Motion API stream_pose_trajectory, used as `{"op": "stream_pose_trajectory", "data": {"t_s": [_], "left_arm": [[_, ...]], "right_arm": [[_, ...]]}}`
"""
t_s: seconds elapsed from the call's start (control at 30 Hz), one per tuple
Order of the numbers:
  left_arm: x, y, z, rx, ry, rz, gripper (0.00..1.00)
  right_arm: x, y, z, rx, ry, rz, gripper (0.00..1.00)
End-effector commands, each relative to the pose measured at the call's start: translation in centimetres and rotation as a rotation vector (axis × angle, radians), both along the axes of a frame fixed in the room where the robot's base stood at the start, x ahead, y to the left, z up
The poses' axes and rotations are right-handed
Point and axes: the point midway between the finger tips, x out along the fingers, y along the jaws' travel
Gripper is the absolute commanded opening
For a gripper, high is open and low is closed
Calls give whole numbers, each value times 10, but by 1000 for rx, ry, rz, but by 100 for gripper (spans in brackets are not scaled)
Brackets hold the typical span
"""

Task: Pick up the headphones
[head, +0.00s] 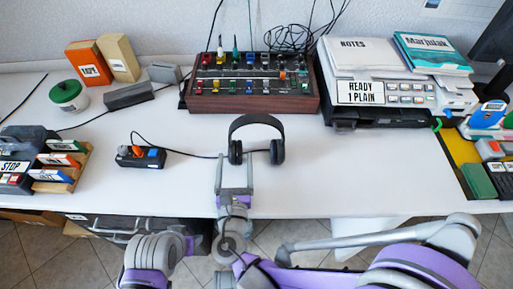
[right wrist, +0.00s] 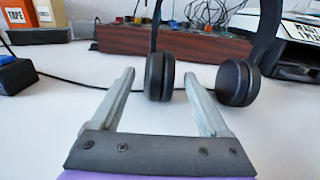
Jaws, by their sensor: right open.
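The black headphones (head: 256,119) stand on the white table, headband up, in front of the mixer. In the right wrist view the two ear cups (right wrist: 238,83) show, and the headband runs out of the top of the picture. My right gripper (head: 235,157) is open and empty, reaching in from the table's front edge at the left ear cup. In the right wrist view that cup appears between the fingertips (right wrist: 160,76), and the other cup lies right of the right finger. I cannot tell if the fingers touch it. My left gripper is not in view.
A mixer (head: 250,102) with cables stands behind. A printer (head: 380,122) with books stands back right, a rack of small boxes (head: 78,165) far left. The table right of the headphones is clear.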

Motion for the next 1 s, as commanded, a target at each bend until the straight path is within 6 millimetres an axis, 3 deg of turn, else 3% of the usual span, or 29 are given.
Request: {"op": "stream_pose_trajectory", "data": {"t_s": [0.17, 0.5, 0.8, 0.87, 1.0], "left_arm": [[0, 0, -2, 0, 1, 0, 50], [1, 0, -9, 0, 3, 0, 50], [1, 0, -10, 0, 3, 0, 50], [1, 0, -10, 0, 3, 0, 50], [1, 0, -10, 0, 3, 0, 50]], "right_arm": [[13, 0, 0, 2, 1, -1, 79], [63, 1, -1, 2, 1, -3, 79], [69, 2, 0, 3, 1, 0, 79], [69, 2, 0, 3, 1, 0, 72], [69, 2, 0, 3, 1, 0, 46]]}}
